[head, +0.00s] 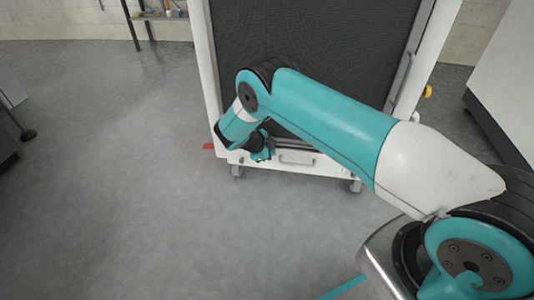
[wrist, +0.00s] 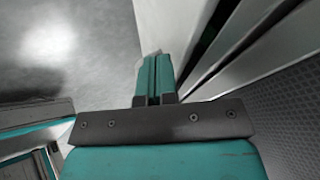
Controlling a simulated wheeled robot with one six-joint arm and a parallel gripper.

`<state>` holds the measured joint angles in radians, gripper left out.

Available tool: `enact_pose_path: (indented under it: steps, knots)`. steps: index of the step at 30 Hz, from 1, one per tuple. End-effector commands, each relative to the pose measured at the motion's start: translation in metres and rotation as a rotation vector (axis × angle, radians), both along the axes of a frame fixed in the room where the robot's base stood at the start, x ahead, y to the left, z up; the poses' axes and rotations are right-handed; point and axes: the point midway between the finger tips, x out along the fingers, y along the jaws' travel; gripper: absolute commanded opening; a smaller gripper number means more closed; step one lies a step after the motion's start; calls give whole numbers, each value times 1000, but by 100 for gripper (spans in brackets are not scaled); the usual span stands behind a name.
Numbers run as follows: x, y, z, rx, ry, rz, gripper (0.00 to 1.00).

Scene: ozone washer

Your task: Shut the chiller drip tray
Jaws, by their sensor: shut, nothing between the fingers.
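The chiller is a white cabinet (head: 204,62) with a dark mesh front, standing ahead of me in the head view. The drip tray (head: 318,168) is the white strip low on its front, with a small bar handle (head: 297,159). My gripper (head: 263,156) is low at the tray's left part, left of the handle. In the wrist view its teal fingers (wrist: 155,72) are together and empty. Their tips are close to a pale surface (wrist: 168,22), with a dark gap to its right. I cannot tell whether they touch it, or how far out the tray stands.
The chiller stands on casters (head: 237,171). A red piece (head: 208,146) shows at its lower left. A pale cabinet (head: 508,75) stands at the right, and a shelf (head: 160,17) at the back left. The grey floor (head: 110,170) on the left is clear.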

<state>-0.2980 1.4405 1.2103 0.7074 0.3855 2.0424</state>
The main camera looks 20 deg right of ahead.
Motion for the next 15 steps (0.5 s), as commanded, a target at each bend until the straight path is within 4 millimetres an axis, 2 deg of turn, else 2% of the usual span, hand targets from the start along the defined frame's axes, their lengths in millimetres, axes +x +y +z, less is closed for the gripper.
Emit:
enact_pose_path:
  steps: [5,11,12,15]
  knots:
    - [-5,2,2,0,1,-2,0]
    - [-26,19,5,-1,4,-5,0]
    - [-25,25,19,1,-2,-7,0]
    - [-29,42,38,0,-1,-3,0]
